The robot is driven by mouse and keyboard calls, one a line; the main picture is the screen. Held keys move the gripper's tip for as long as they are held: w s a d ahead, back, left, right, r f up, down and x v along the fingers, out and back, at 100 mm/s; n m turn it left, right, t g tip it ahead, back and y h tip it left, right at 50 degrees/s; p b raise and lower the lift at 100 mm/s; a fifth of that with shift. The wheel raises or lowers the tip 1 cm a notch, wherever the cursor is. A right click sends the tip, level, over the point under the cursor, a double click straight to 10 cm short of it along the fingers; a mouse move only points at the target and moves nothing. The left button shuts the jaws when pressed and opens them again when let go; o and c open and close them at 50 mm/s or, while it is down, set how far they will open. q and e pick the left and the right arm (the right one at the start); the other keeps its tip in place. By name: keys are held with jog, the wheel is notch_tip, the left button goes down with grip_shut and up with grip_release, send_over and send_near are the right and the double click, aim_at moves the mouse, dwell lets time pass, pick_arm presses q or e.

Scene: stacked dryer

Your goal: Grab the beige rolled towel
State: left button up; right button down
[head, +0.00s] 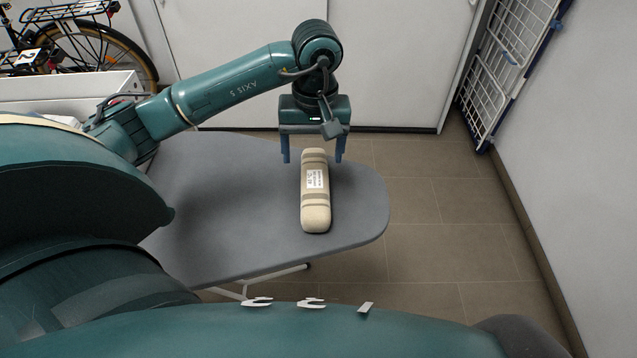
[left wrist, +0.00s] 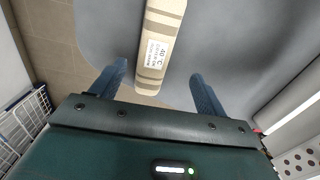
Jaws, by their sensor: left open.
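The beige rolled towel (head: 315,205) lies on the grey ironing board (head: 230,200), near its rounded right end. It has darker bands and a white printed label. My left gripper (head: 313,158) is open above the far end of the towel, with one blue finger on each side of it. In the left wrist view the towel (left wrist: 163,25) runs between the two open fingers (left wrist: 155,85), with its near end just reaching the space between them. Gaps show on both sides, and the fingers do not grip it. My right gripper is not in view.
A white drying rack (head: 505,70) leans on the right wall. White doors (head: 400,60) stand behind the board. A bicycle (head: 80,45) and a white box (head: 60,90) are at the back left. Tiled floor (head: 440,230) is clear right of the board.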

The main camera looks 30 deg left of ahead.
aim_at(316, 179)
pick_arm(q)
notch_tip(316, 179, down, 4)
jog(key=shift+f, duration=0.25)
jog(key=shift+w+f, duration=0.2)
jog(key=shift+f, duration=1.1)
jog(key=shift+w+f, duration=0.15)
jog(key=shift+f, duration=1.15)
jog(key=c, duration=1.2)
jog(key=shift+r, duration=0.1)
